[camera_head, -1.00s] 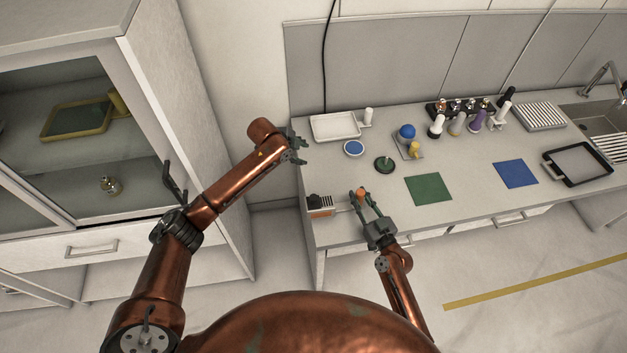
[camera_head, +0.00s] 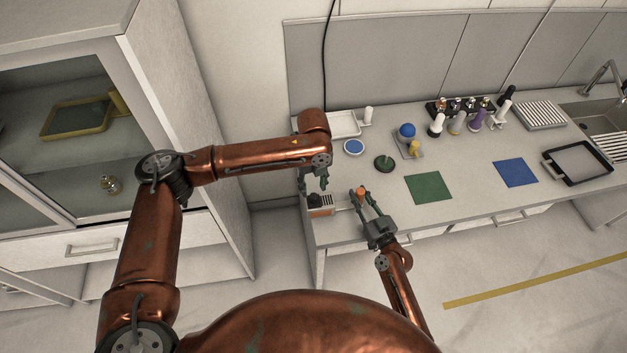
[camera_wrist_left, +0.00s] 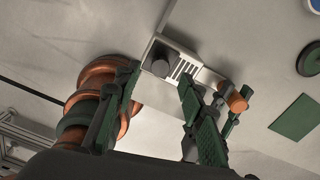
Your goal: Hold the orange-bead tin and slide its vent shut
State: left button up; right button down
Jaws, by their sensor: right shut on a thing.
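The tin (camera_head: 321,206) is a small box with an orange side, a slotted vent top and a dark knob (camera_wrist_left: 162,66), at the counter's front left corner. A pale bar runs from its right side toward an orange bead (camera_head: 360,192). My right gripper (camera_head: 366,203) is shut on the orange bead, which also shows in the left wrist view (camera_wrist_left: 237,103). My left gripper (camera_head: 315,186) is open and empty just above the tin, pointing down. In the left wrist view its fingers (camera_wrist_left: 158,112) are spread apart, with the tin beyond them. Whether they touch it cannot be told.
A green mat (camera_head: 428,188) and a blue mat (camera_head: 515,173) lie to the right. A white tray (camera_head: 345,124), a blue-topped dish (camera_head: 354,147) and a dark green round piece (camera_head: 385,164) stand behind. A glass-fronted cabinet (camera_head: 190,120) borders the left.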

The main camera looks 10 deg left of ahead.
aim_at(314, 195)
pick_arm(q)
jog(key=shift+f, duration=2.2)
jog(key=shift+c, duration=0.4)
grip_shut()
